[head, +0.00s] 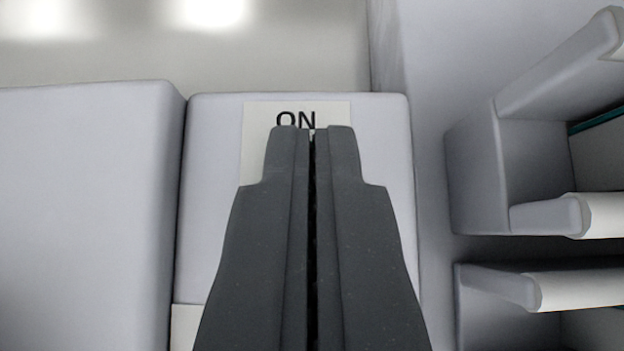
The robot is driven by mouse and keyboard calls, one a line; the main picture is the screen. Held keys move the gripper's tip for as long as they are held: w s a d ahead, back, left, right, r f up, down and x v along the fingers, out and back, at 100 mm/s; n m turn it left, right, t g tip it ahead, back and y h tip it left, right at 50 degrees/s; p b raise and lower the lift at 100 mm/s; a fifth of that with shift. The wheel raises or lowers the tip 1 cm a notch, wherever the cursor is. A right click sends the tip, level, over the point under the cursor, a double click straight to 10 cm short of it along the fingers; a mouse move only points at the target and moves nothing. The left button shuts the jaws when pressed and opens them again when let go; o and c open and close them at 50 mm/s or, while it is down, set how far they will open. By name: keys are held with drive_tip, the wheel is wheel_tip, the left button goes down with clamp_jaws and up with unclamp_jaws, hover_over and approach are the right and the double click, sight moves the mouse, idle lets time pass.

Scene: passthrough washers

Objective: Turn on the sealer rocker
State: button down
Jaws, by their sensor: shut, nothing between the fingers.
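A light grey block with a pale label (258,120) reading "ON" stands in the middle of the head view. I take this block to be the sealer (390,140), but its rocker is not visible; my gripper covers much of the front. My gripper (312,132) is shut and empty, with its fingertips over the lower edge of the "ON" letters. I cannot tell whether the tips touch the surface. Part of a second pale label (184,325) shows at the lower left of the block.
A large grey block (80,210) stands close on the left, with a narrow gap between. On the right are a tall grey wall (430,90) and shelf-like ledges (545,217) with pale edges. A bright, smooth surface (290,50) lies beyond the blocks.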

drive_tip(key=b+v, duration=0.1)
drive_tip(key=v, duration=0.9)
idle(0.3)
drive_tip(key=shift+s+f, duration=0.1)
idle(0.3)
drive_tip(key=s+r+t+b, duration=0.1)
drive_tip(key=s+r+b, duration=0.1)
drive_tip(key=s+r, duration=0.75)
drive_tip(key=s+r+t+b, duration=0.2)
drive_tip(key=s+r, duration=0.3)
drive_tip(key=r, duration=0.9)
drive_tip(key=s+r+t+b, duration=0.1)
drive_tip(key=s+r, duration=0.6)
drive_tip(key=s, duration=0.5)
drive_tip(key=s+r+t+b, duration=0.1)
drive_tip(key=s+r, duration=0.6)
drive_tip(key=s, duration=0.6)
drive_tip(key=shift+s+r+t+b, duration=0.25)
drive_tip(key=shift+r+t+b, duration=0.05)
drive_tip(key=shift+b, duration=0.05)
